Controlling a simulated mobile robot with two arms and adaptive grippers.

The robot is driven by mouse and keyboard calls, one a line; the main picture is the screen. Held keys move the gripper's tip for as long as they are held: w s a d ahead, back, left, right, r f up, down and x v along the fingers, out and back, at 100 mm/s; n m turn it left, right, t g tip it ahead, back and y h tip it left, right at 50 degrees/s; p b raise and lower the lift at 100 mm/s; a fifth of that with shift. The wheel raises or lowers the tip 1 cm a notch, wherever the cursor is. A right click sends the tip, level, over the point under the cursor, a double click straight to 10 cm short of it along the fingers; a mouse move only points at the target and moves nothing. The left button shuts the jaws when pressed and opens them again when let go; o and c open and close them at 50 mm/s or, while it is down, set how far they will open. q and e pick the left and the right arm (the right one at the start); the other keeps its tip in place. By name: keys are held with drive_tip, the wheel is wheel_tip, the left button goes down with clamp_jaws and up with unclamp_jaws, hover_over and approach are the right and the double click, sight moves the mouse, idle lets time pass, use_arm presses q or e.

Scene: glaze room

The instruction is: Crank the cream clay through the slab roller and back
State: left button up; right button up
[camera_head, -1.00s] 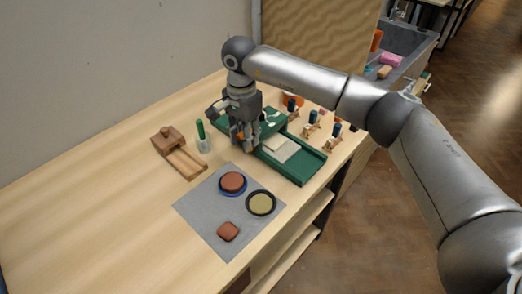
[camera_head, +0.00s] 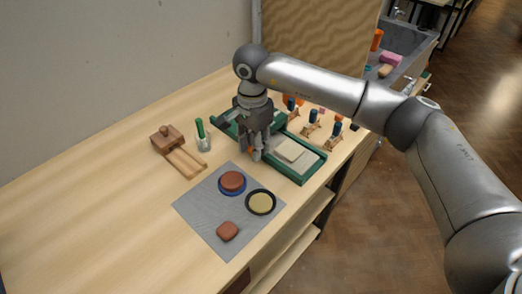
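The green slab roller (camera_head: 301,179) stands near the table's right edge. The cream clay (camera_head: 290,150) lies flat on its bed, on a paler sheet, to the right of my gripper. My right gripper (camera_head: 257,153) points down at the roller's near side. Its fingers are closed around the orange-brown crank knob (camera_head: 255,155), which shows between them. My gripper and wrist hide most of the crank and part of the roller's middle. My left gripper is not in view.
A grey mat (camera_head: 205,208) in front holds a reddish clay disc (camera_head: 232,181), a dark-rimmed round dish (camera_head: 261,202) and a reddish lump (camera_head: 228,231). A wooden tool (camera_head: 178,152) and a green-handled tool in a cup (camera_head: 203,136) stand left. Small clamp-like stands (camera_head: 311,126) are behind. The table's left is clear.

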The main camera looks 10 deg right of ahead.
drive_tip(key=shift+d+f, duration=0.1)
drive_tip(key=shift+f, duration=0.05)
drive_tip(key=shift+s+f, duration=0.15)
drive_tip(key=shift+s, duration=0.05)
drive_tip(key=shift+d, duration=0.1)
drive_tip(key=shift+s+d+b, duration=0.1)
drive_tip(key=shift+s+b, duration=0.15)
drive_tip(key=shift+b, duration=0.05)
drive_tip(key=shift+r+p, duration=1.5)
drive_tip(key=shift+r, duration=2.2)
drive_tip(key=shift+s+f, duration=0.1)
drive_tip(key=shift+f, duration=0.05)
